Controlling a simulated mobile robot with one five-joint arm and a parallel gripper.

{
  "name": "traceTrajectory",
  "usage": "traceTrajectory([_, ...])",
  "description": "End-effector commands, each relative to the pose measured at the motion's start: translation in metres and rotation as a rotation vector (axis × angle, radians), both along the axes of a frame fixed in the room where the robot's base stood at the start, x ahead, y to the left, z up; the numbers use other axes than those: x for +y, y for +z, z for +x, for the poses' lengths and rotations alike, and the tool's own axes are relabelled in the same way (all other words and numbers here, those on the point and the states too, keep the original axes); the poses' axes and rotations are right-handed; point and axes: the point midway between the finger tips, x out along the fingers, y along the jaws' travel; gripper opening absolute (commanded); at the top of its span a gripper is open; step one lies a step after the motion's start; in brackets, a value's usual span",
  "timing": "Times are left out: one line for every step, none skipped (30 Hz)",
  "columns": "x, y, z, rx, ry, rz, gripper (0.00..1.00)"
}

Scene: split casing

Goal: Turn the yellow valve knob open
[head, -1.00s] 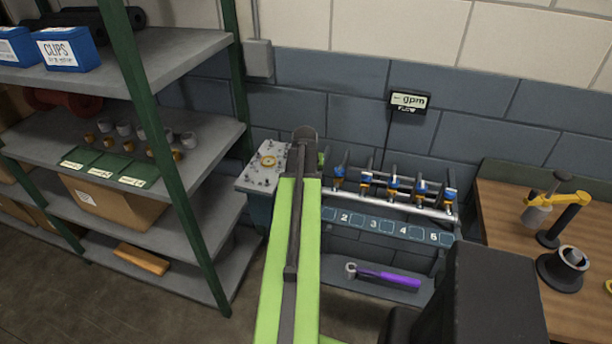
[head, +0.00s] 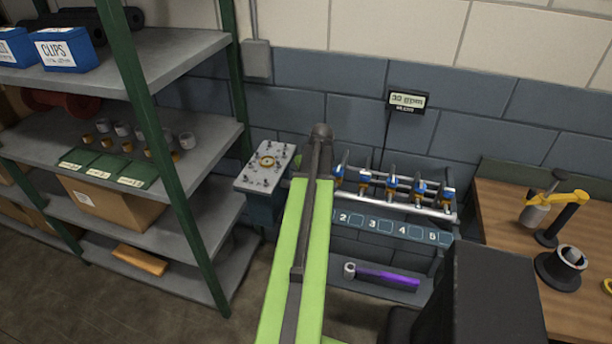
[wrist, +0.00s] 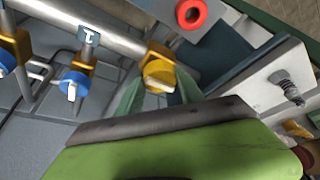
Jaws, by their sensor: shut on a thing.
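The yellow valve knob (wrist: 160,73) shows in the upper middle of the wrist view, on a brass body below the silver pipe (wrist: 85,20). My gripper (wrist: 160,92) has a greenish finger on each side of the knob and is shut on it. The fingertips are partly hidden behind my green wrist part. In the head view my arm covers the knob and gripper. The wall display (head: 407,100) reads 30 gpm.
Several blue-handled valves (head: 392,187) line the pipe rack, above numbered labels (head: 388,226). A bolted grey plate (head: 266,168) stands left of my arm. A purple-handled tool (head: 385,277) lies on a low shelf. A wooden bench (head: 495,215) is at right, shelving (head: 190,60) at left.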

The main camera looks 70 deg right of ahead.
Motion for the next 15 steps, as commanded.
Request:
traceTrajectory([0.0009, -0.0007, -0.0007, 0.003, 0.004, 0.003, 0.04])
traceTrajectory([0.001, -0.0006, -0.0007, 0.003, 0.004, 0.003, 0.04])
traceTrajectory([0.001, -0.0006, -0.0007, 0.002, 0.006, 0.003, 0.04])
traceTrajectory([0.001, -0.0007, -0.0006, 0.002, 0.006, 0.003, 0.04])
traceTrajectory([0.001, -0.0007, -0.0007, 0.002, 0.006, 0.003, 0.04])
traceTrajectory([0.001, -0.0007, -0.0007, 0.003, 0.005, 0.003, 0.04])
traceTrajectory([0.0011, -0.0007, -0.0007, 0.003, 0.005, 0.003, 0.04])
traceTrajectory([0.0011, -0.0007, -0.0007, 0.003, 0.005, 0.003, 0.04])
traceTrajectory([0.0011, -0.0007, -0.0007, 0.003, 0.005, 0.003, 0.04])
traceTrajectory([0.0011, -0.0007, -0.0007, 0.003, 0.005, 0.003, 0.04])
traceTrajectory([0.0011, -0.0007, -0.0007, 0.003, 0.005, 0.003, 0.04])
traceTrajectory([0.0012, -0.0007, -0.0006, 0.003, 0.005, 0.003, 0.47])
traceTrajectory([0.0012, -0.0007, -0.0006, 0.003, 0.005, 0.003, 0.51])
traceTrajectory([0.0011, -0.0007, -0.0005, 0.003, 0.005, 0.003, 0.55])
traceTrajectory([0.001, -0.0006, -0.0004, 0.002, 0.004, 0.002, 0.6])
